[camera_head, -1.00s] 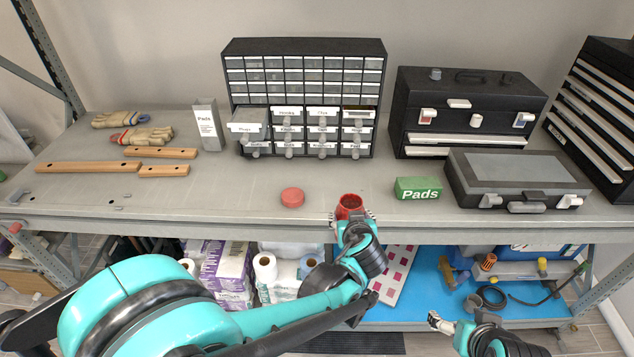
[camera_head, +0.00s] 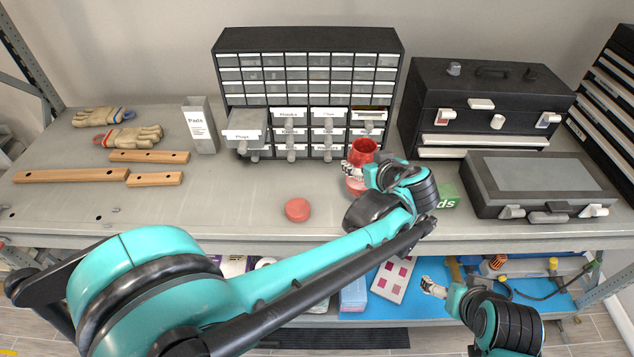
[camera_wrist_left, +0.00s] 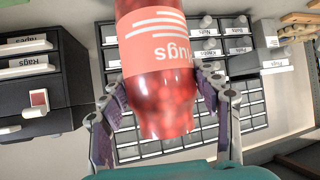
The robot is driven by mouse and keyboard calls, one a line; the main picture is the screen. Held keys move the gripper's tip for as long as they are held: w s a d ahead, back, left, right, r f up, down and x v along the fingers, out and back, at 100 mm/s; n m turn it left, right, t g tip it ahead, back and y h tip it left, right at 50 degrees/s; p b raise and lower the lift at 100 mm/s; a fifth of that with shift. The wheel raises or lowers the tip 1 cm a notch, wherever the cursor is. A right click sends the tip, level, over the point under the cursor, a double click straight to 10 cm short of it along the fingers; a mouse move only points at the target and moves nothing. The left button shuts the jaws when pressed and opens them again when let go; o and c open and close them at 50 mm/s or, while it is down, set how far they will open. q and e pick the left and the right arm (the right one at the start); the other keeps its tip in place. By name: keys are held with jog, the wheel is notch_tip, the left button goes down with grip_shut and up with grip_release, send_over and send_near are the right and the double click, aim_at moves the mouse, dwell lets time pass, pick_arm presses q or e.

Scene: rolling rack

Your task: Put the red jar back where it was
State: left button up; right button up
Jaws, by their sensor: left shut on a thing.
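The red jar (camera_head: 363,151) is see-through, with its open mouth up and a pale red label ending in "lugs". My left gripper (camera_head: 358,172) is shut on it, over the right part of the bench. In the left wrist view the jar (camera_wrist_left: 165,107) sits between the two fingers (camera_wrist_left: 160,88) and holds red contents. Whether its base touches the bench is hidden. A round red lid (camera_head: 297,210) lies on the bench, left of the jar. My right gripper (camera_head: 434,288) is low, in front of the lower shelf; its finger opening is too small to tell.
A drawer cabinet (camera_head: 308,40) stands behind, with its "Plugs" drawer (camera_head: 243,134) pulled out. Gloves (camera_head: 135,135) and wooden bars (camera_head: 70,175) lie left. Bench around the lid is clear.

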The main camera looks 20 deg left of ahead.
pick_arm(q)
jog(key=shift+w+a+f+b, duration=0.4)
jog(key=shift+a+f+b, duration=0.2)
jog(key=shift+a+f, duration=1.25)
jog(key=shift+w+a+f+b, duration=0.35)
jog(key=shift+a+f+b, duration=0.3)
jog(key=shift+a+f, duration=1.1)
jog(key=shift+w+a+f+b, duration=0.4)
jog(key=shift+a+f+b, duration=0.2)
jog(key=shift+a+f, duration=1.25)
jog(key=shift+r, duration=0.1)
jog(key=shift+a, duration=0.1)
jog(key=o, duration=1.8)
